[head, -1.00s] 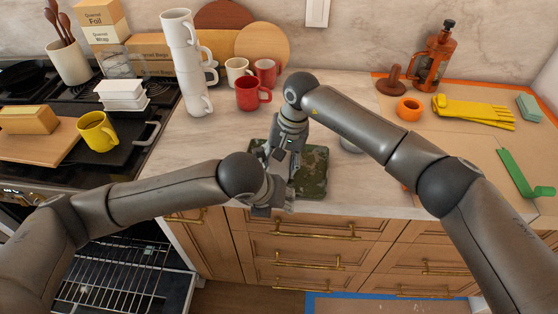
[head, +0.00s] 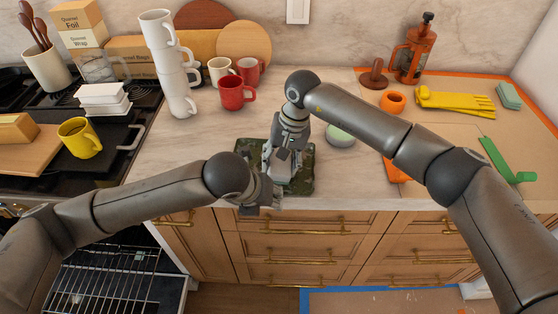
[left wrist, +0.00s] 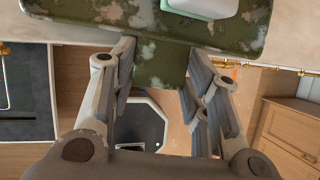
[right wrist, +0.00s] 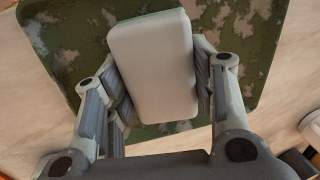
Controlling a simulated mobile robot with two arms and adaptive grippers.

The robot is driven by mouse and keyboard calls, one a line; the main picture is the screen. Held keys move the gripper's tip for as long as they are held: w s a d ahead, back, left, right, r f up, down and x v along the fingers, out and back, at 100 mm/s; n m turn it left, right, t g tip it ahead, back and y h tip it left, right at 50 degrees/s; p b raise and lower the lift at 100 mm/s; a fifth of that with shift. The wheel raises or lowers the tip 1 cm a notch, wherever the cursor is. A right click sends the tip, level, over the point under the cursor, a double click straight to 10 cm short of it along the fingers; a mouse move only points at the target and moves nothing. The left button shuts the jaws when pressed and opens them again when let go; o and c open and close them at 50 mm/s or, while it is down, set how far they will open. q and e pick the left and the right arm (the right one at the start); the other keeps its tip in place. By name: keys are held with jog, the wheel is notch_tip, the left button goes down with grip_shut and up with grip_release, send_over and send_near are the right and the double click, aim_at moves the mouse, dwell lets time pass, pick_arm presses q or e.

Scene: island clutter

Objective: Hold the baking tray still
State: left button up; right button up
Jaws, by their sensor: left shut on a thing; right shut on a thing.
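The baking tray (head: 305,180) is dark green with pale, dirty-looking patches. It lies flat on the counter near the front edge, partly hidden by my arms. My left gripper (head: 266,197) is at its front edge. In the left wrist view, the fingers (left wrist: 163,80) are shut on a green tab of the tray (left wrist: 100,14). My right gripper (head: 282,168) is over the tray. In the right wrist view (right wrist: 158,85) it is shut on a white and green sponge (right wrist: 152,65), held over the tray's patchy surface; I cannot tell whether they touch.
A tall stack of white mugs (head: 168,60) and a red mug (head: 236,93) stand behind left. A pale green round object (head: 340,135) is right of the tray. A yellow mug (head: 79,138) is on the stove side. Orange and yellow items, including gloves (head: 455,101), lie far right.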

jog(key=shift+a+f, duration=0.1)
jog(key=shift+f, duration=0.05)
jog(key=shift+a, duration=1.75)
jog(key=shift+w+d, duration=0.1)
jog(key=shift+w, duration=1.25)
jog(key=shift+s+d, duration=0.15)
jog(key=shift+d, duration=1.7)
